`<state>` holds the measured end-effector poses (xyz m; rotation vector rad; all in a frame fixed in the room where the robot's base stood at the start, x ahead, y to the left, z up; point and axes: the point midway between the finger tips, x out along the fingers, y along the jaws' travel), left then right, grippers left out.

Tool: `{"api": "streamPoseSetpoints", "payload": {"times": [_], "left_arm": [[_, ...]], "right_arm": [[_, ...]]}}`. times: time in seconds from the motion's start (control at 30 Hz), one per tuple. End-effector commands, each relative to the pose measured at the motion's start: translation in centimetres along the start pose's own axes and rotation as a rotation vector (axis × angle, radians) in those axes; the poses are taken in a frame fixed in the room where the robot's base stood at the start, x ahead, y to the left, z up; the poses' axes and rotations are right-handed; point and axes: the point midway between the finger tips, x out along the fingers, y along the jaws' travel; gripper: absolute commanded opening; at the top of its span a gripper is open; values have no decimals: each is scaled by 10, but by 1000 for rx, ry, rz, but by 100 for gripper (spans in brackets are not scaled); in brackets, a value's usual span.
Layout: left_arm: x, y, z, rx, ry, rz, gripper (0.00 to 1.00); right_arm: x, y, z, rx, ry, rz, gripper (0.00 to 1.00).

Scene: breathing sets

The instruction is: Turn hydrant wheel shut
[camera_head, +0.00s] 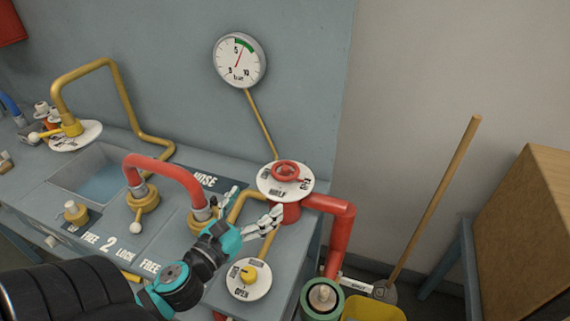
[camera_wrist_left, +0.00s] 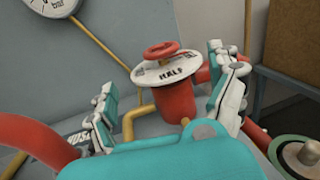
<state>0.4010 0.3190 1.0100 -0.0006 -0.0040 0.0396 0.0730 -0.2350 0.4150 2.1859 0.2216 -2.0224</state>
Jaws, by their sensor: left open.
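The red hydrant wheel (camera_head: 286,171) sits on top of a white round dial plate (camera_head: 272,186) marked HALF, above a red hydrant body (camera_head: 289,213). In the left wrist view the wheel (camera_wrist_left: 161,50) and the red body (camera_wrist_left: 175,101) stand ahead, between and beyond my two fingers. My left gripper (camera_head: 251,207) is open and empty, just left of and in front of the hydrant, apart from the wheel. Its spread fingers also show in the left wrist view (camera_wrist_left: 165,95). My right gripper is not in view.
A pressure gauge (camera_head: 239,60) hangs on the wall above. A red hose (camera_head: 158,167) arches left of my gripper. A yellow knob on a white dial (camera_head: 248,281) sits in front. A red pipe (camera_head: 340,236) runs down the right side. A broom handle (camera_head: 435,200) leans further right.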

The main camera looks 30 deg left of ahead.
Motion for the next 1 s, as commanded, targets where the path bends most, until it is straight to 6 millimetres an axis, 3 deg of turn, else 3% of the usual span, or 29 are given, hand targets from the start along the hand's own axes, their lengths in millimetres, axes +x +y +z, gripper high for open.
{"api": "streamPoseSetpoints", "payload": {"times": [0.17, 0.5, 0.7, 1.0], "left_arm": [[42, 0, 6, 3, -5, -1, 91], [105, 1, 2, 0, -2, 1, 91], [121, 0, 1, 1, 0, 1, 91], [123, 0, 0, 0, 0, 0, 91]], "right_arm": [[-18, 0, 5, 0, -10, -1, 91], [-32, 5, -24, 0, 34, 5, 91], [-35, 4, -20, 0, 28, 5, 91], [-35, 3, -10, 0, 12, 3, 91]]}}
